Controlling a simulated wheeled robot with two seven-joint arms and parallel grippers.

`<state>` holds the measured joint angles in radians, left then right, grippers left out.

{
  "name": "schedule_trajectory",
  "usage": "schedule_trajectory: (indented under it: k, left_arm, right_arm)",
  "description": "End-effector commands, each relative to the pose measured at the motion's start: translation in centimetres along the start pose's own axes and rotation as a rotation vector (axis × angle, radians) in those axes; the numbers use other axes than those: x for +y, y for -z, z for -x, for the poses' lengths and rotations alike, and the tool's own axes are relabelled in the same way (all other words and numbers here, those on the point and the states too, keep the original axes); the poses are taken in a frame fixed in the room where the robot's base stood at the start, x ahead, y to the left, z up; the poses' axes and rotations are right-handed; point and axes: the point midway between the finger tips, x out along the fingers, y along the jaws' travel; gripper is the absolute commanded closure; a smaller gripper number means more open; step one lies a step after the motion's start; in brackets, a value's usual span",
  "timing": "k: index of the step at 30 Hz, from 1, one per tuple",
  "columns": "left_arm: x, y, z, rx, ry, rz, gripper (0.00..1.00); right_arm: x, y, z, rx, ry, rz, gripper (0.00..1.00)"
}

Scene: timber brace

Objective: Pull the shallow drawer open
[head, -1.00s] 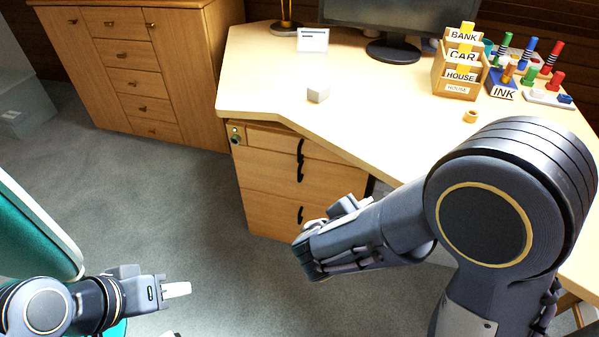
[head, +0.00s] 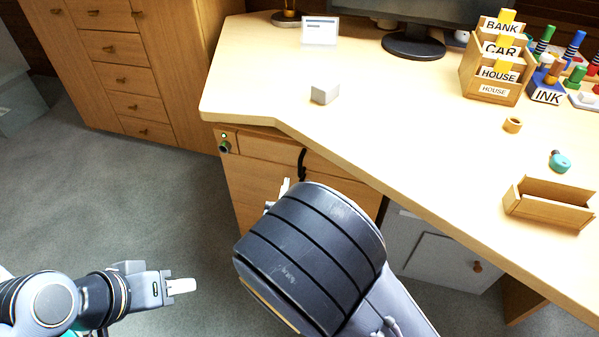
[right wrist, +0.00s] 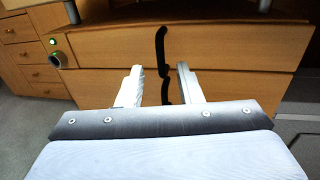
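The shallow drawer (head: 268,150) is the top drawer under the desk, with a light wood front and a black vertical handle (head: 302,163). It looks closed. In the right wrist view the drawer front (right wrist: 220,47) lies ahead, and its curved handle (right wrist: 161,48) hangs just beyond and above the fingertips. My right gripper (right wrist: 158,78) is open and empty, its two pale fingers on either side of the handle's line. In the head view my right arm hides most of that gripper. My left gripper (head: 180,286) is over the floor at lower left, away from the drawer.
A deeper drawer (right wrist: 231,91) with its own black handle is below. A round lock or knob (head: 224,147) sits left of the shallow drawer. The desk top (head: 400,130) overhangs it and carries a grey block (head: 325,91). Floor in front is clear.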

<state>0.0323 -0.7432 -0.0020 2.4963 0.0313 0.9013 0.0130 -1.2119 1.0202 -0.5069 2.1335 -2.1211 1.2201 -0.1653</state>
Motion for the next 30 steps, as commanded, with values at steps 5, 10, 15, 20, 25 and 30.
schedule_trajectory:
  k: [5,10,15,20,25,30]
  left_arm:
    - [-0.3,-0.4,-0.8,0.000,0.000,0.000,0.64]
    - [-0.5,-0.5,-1.0,-0.001,0.000,0.000,0.64]
    - [-0.5,-0.5,-1.0,-0.001,0.000,0.000,0.64]
    - [-0.5,-0.5,-1.0,-0.001,0.000,0.000,0.64]
    - [-0.5,-0.5,-1.0,-0.001,0.000,0.000,0.64]
    - [-0.5,-0.5,-1.0,-0.001,0.000,0.000,0.64]
  right_arm:
    - [-0.1,0.2,-3.0,-0.001,0.003,-0.003,0.67]
    - [0.0,0.1,-4.5,0.001,0.001,-0.002,0.67]
    - [-0.1,0.0,-4.9,0.001,0.001,-0.001,0.67]
    - [-0.1,0.0,-4.9,0.001,0.001,-0.001,0.69]
    - [-0.1,0.0,-4.9,0.001,0.001,-0.001,0.91]
    - [-0.1,0.0,-4.9,0.001,0.001,-0.001,1.00]
